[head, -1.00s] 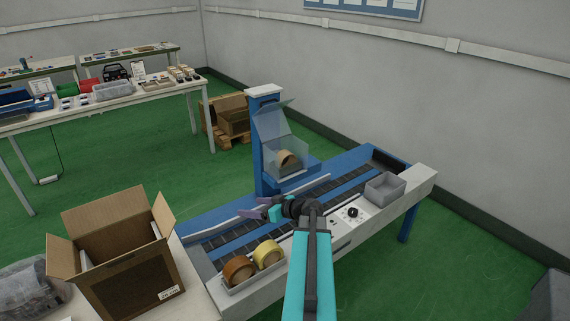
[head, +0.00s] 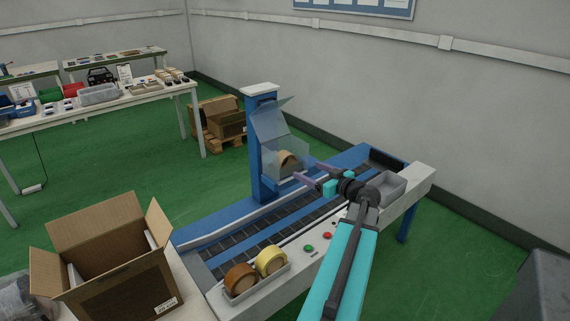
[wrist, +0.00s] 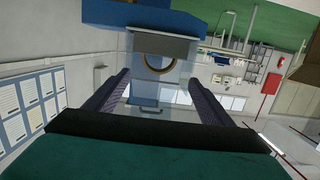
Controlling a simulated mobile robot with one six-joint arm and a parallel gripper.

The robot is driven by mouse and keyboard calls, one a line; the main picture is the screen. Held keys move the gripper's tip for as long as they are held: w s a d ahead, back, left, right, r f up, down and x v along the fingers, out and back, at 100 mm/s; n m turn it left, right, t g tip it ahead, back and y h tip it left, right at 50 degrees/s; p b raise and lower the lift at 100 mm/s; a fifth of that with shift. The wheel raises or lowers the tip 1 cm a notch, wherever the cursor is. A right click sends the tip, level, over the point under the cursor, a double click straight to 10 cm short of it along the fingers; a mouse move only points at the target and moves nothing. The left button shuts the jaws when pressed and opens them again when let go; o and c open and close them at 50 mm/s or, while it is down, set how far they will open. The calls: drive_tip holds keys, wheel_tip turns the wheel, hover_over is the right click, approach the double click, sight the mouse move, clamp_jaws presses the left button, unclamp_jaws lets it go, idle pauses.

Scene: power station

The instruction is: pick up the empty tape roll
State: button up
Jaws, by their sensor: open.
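A brown tape roll (head: 287,160) sits in the tape head with the clear cover (head: 277,128) on the blue post of the packing machine. In the wrist view it shows as a thin brown ring (wrist: 159,62), partly hidden behind a grey part, so it looks like a bare core. My gripper (head: 307,171) is open and empty, with its purple fingers pointing left toward the roll from the right. In the wrist view the gripper (wrist: 160,84) has the ring ahead, between and beyond its fingertips, apart from them.
A thicker brown roll (head: 240,279) and a yellow roll (head: 270,260) stand in a tray at the machine's front. An empty grey bin (head: 384,188) lies close behind my wrist. The blue post (head: 262,150) and raised cover stand close to the fingers. An open carton (head: 115,262) is at left.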

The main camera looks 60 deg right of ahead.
drive_tip(key=shift+s+d, duration=0.1)
drive_tip(key=shift+s, duration=0.05)
drive_tip(key=p, duration=0.2)
approach(289, 161)
drive_tip(key=x, duration=0.4)
drive_tip(key=shift+d, duration=0.15)
drive_tip(key=shift+w+d+f, duration=0.15)
drive_tip(key=shift+w, duration=0.5)
drive_tip(key=shift+p+x, duration=1.45)
drive_tip(key=shift+x, duration=1.15)
drive_tip(key=shift+c, duration=0.4)
drive_tip(key=c, duration=0.7)
